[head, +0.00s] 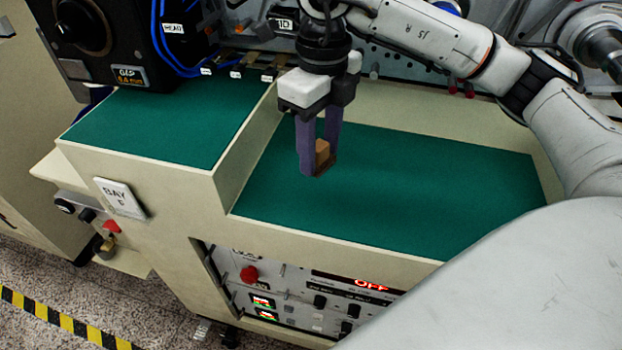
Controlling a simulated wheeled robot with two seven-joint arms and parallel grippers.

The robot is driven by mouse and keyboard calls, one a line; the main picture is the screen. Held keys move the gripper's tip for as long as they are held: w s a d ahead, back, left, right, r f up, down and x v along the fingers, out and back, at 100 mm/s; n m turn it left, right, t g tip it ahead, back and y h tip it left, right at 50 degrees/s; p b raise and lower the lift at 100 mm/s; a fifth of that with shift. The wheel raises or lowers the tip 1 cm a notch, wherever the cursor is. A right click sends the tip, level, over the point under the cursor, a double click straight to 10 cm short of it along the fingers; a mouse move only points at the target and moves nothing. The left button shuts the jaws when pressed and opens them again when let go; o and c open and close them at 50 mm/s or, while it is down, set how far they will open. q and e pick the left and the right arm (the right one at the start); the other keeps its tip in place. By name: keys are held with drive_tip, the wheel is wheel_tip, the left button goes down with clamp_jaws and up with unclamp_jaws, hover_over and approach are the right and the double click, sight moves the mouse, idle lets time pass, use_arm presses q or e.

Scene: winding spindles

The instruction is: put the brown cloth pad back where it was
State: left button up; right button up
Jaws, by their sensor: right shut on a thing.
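My right gripper (317,165) reaches in from the upper right and points down over the lower green surface (430,185). Its two purple fingers are shut on a small brown block-like thing (322,150), which looks like the brown cloth pad. The pad sits between the fingertips, partly hidden by the near finger. I cannot tell whether it is clear of the green surface or touching it. My left gripper is not in view.
A raised green shelf (160,120) lies to the left, behind a cream step wall. A cream rim edges the lower surface. A black unit with blue cables (175,45) stands at the back left. The lower green surface looks otherwise bare.

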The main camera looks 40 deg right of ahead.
sight(321, 170)
drive_tip(key=f, duration=0.2)
drive_tip(key=f+b, duration=0.1)
drive_tip(key=f, duration=0.1)
drive_tip(key=shift+s+f, duration=0.2)
drive_tip(key=shift+f, duration=0.2)
wheel_tip(321, 170, down, 4)
drive_tip(key=shift+b, duration=1.2)
drive_tip(key=shift+c, duration=0.4)
drive_tip(key=shift+r, duration=0.1)
drive_tip(key=o, duration=1)
drive_tip(key=shift+w, duration=0.1)
drive_tip(key=shift+r, duration=0.15)
drive_tip(key=shift+r+p, duration=0.35)
drive_tip(key=shift+p, duration=0.1)
wheel_tip(321, 170, up, 5)
drive_tip(key=p, duration=0.3)
drive_tip(key=shift+r, duration=3.05)
